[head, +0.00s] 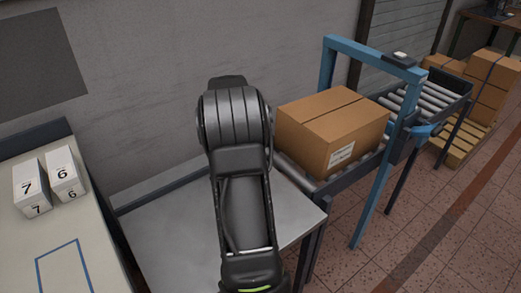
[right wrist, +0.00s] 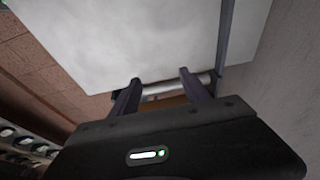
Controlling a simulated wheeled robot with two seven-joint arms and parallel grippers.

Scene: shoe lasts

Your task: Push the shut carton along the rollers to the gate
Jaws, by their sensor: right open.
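The shut brown carton (head: 325,125) sits upright on the rollers (head: 425,100), with a taped seam on top and a white label on its front. The blue gate (head: 375,55) spans the rollers at the carton's far right end; I cannot tell whether they touch. One dark arm of mine stands left of the carton in the head view and hides its own gripper. In the right wrist view my right gripper (right wrist: 160,92) is open, its two fingers apart. A brownish strip shows between them, too small to name surely. My left gripper is not seen.
A bare grey table (head: 165,225) meets the near end of the rollers. Number blocks (head: 65,175) stand on a pale bench at left. The rollers beyond the gate are clear. Stacked cartons (head: 490,85) stand on a pallet (head: 460,145) at far right.

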